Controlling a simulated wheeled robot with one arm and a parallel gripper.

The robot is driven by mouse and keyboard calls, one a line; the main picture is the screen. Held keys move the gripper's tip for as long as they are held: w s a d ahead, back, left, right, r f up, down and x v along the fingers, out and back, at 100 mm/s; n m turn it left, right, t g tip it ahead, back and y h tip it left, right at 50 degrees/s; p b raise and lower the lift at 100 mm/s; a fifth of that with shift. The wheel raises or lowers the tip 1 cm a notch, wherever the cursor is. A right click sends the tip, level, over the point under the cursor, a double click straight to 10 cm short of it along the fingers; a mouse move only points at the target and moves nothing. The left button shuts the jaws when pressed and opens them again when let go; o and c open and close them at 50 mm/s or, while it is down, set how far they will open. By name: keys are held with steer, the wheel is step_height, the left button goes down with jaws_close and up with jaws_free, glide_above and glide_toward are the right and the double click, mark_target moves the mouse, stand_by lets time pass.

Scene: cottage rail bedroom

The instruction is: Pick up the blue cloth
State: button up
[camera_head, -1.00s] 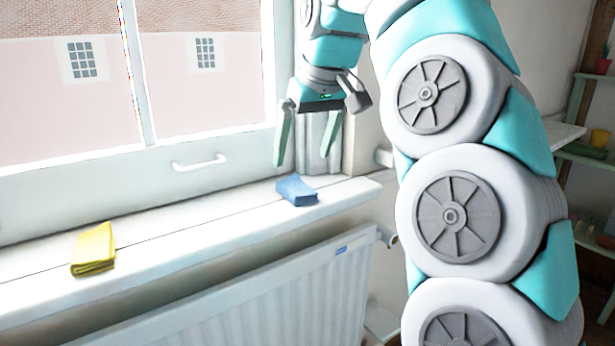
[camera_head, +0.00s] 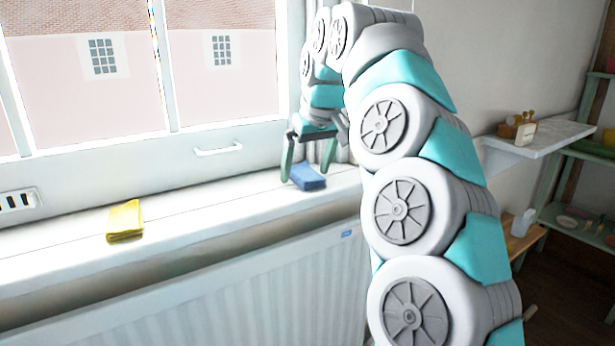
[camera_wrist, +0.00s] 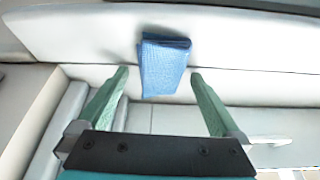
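The blue cloth (camera_head: 307,177) lies folded on the white windowsill (camera_head: 225,215), near its right end. In the wrist view the blue cloth (camera_wrist: 163,66) lies ahead of my fingertips, roughly centred between them. My gripper (camera_head: 308,160) is open and empty, with its two green fingers pointing down at the cloth. In the wrist view my gripper (camera_wrist: 160,75) has its fingers wide apart, wider than the cloth. I cannot tell how much height is left between the fingertips and the sill.
A folded yellow cloth (camera_head: 125,221) lies on the sill to the left. A window handle (camera_head: 218,149) is behind the sill and a white radiator (camera_head: 250,290) is below it. A wall shelf (camera_head: 540,135) with small items is at the right. The sill between the cloths is clear.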

mark_target(304, 165)
steer(key=c, duration=1.4)
steer(key=shift+o, duration=0.2)
steer(key=shift+r, duration=0.1)
steer(key=shift+r, duration=0.8)
steer(key=shift+d+r, duration=0.2)
steer(key=shift+r, duration=0.55)
steer(key=shift+w+a, duration=0.1)
steer(key=s+d+r+b, duration=0.1)
steer(key=s+b, duration=0.1)
steer(key=s, duration=1.4)
steer(key=shift+r+b, duration=0.35)
steer(key=shift+b, duration=0.05)
